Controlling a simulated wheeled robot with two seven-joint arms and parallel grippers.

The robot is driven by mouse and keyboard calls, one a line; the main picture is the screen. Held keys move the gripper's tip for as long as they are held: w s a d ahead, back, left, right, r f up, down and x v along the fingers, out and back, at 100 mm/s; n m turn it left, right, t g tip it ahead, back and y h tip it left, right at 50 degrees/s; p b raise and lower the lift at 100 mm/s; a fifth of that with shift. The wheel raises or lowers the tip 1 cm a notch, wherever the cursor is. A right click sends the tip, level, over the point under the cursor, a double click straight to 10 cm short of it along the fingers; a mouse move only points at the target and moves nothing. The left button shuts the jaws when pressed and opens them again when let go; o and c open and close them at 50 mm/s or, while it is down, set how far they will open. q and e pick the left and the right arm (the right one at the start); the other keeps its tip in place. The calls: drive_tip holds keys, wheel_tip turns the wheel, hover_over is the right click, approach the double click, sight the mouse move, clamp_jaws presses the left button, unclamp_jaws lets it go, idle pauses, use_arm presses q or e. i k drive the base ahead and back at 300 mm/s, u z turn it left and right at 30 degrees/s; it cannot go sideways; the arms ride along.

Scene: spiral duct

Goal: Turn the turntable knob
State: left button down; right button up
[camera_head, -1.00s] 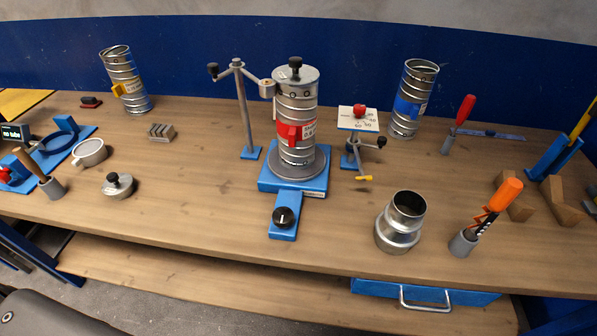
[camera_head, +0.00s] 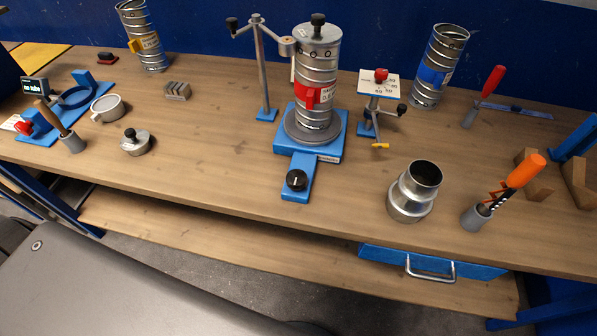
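The turntable knob (camera_head: 297,180) is a black round dial with a white mark, on a blue arm at the front of the blue turntable base (camera_head: 331,150). The grey round turntable plate (camera_head: 291,128) lies on the base. A ribbed metal spiral duct (camera_head: 316,76) with a red clamp (camera_head: 314,95) stands upright on it, and a metal lid with a black knob (camera_head: 318,29) is on top. Neither of my grippers shows in the view, and nothing touches the knob.
A post with a crank arm (camera_head: 262,70) stands left of the duct, and a small dial stand (camera_head: 378,88) right of it. A metal reducer (camera_head: 414,191) and an orange-handled tool in a holder (camera_head: 503,192) stand at the front right. Bare wood lies left of the knob.

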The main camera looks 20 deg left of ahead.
sight(296, 178)
drive_tip(key=k, duration=1.15)
drive_tip(key=z, duration=0.55)
drive_tip(key=i, duration=0.6)
drive_tip(key=u, duration=0.1)
